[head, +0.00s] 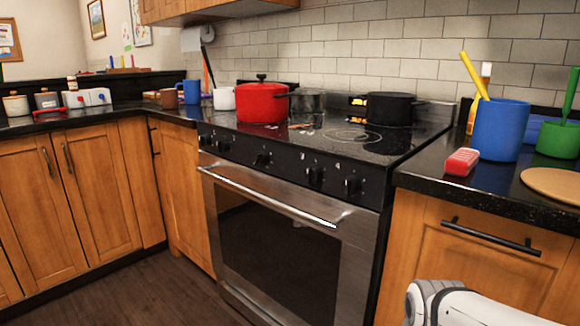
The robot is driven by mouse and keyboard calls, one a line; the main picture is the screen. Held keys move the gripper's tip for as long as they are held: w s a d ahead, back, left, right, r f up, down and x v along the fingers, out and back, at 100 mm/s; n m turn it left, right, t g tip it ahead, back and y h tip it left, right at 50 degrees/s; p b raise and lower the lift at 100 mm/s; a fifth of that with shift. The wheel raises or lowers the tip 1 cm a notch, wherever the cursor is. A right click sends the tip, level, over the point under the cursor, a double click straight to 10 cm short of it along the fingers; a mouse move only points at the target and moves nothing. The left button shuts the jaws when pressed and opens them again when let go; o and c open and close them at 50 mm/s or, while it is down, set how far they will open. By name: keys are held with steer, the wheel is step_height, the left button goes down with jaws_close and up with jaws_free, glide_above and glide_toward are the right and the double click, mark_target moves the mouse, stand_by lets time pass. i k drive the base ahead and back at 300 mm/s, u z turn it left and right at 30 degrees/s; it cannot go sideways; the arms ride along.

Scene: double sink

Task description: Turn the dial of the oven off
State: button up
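The oven (280,240) stands in the middle of the head view, with a steel front, a dark door window and a long handle (270,195). Several black dials sit in a row on its dark front panel above the handle: a pair at the left (222,145), one in the middle (262,159) and a pair at the right (315,175). I cannot tell which dial is the oven's or how any is turned. Part of my white and grey arm shows at the bottom right, in front of the wooden cabinet and apart from the oven. My gripper's fingers are not in view.
A red pot (262,102) and a black pan (388,109) stand on the cooktop. A drawer handle (490,237) juts out at right. A red-and-white block (461,161) lies near the counter edge. Floor (150,295) shows clear at lower left.

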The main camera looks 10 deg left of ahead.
mark_target(262, 158)
steer(key=z, duration=0.05)
steer(key=k, duration=0.9)
steer(key=u, duration=0.55)
steer(key=i, duration=1)
steer(key=u, duration=0.1)
